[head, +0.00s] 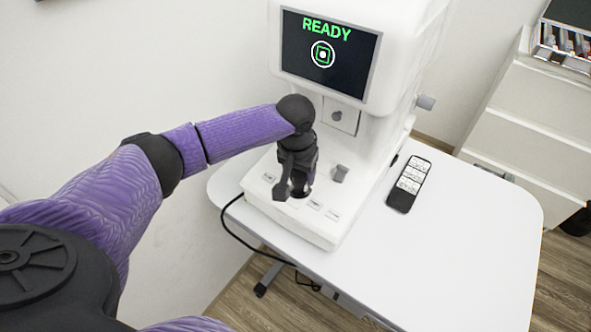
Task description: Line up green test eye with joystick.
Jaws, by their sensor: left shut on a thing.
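The white eye test machine (400,60) stands on a white table. Its dark screen (300,58) shows the green word READY. My left gripper (298,188) points down at the machine's base, shut on the joystick (300,193), which is mostly hidden by the fingers. My right gripper is not in view.
A black remote-like device (409,184) with white labels lies on the table (460,240) right of the machine. A grey knob (340,173) stands on the base beside my left gripper. A black cable (240,233) hangs over the table's left edge. White drawers (530,120) stand at the right.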

